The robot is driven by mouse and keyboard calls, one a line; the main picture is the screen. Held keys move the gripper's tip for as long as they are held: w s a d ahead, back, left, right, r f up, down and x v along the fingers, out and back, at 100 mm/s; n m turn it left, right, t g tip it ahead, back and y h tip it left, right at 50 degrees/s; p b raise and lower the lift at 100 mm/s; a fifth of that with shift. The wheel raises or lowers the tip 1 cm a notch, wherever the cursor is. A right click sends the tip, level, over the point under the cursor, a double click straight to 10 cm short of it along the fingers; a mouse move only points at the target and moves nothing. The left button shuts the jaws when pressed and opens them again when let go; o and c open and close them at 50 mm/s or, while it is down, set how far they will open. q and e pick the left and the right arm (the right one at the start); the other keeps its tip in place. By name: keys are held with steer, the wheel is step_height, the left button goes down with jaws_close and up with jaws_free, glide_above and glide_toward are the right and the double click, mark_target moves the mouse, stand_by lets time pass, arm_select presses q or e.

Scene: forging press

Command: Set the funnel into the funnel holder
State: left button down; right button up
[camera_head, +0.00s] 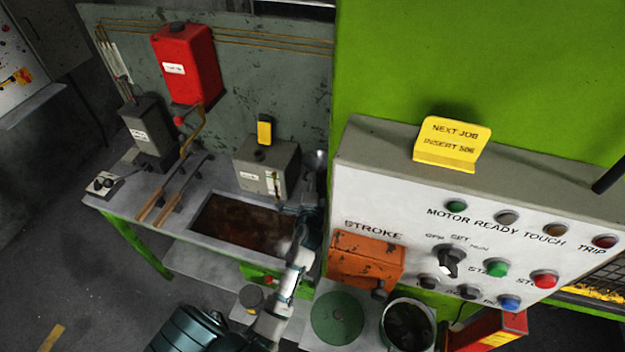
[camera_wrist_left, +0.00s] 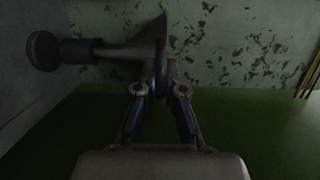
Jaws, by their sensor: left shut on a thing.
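My left gripper (camera_wrist_left: 160,80) is shut on a dark grey funnel (camera_wrist_left: 135,45). In the left wrist view the fingers close at the wide end of its cone, and a rounded end points left. In the head view the left gripper (camera_head: 309,207) is at the right end of the bench, and the funnel (camera_head: 318,160) shows small and dark above it, beside the green press. I cannot make out the funnel holder for certain. A grey box (camera_head: 265,168) with a dark round opening on top stands just left of the gripper. My right gripper is not in view.
A sunken brown tank (camera_head: 240,225) and long-handled tools (camera_head: 175,190) are on the bench. A red container (camera_head: 187,62) hangs behind. The press's control panel (camera_head: 480,225) and orange box (camera_head: 367,259) lie close to the right. A round green lid (camera_head: 337,317) is below.

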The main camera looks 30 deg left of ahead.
arm_select(q)
steer(key=shift+f+b, duration=1.45)
steer(key=shift+f, duration=0.4)
steer(key=c, duration=1.2)
jaws_free()
steer(key=v, duration=0.8)
steer(key=shift+d+f, duration=0.1)
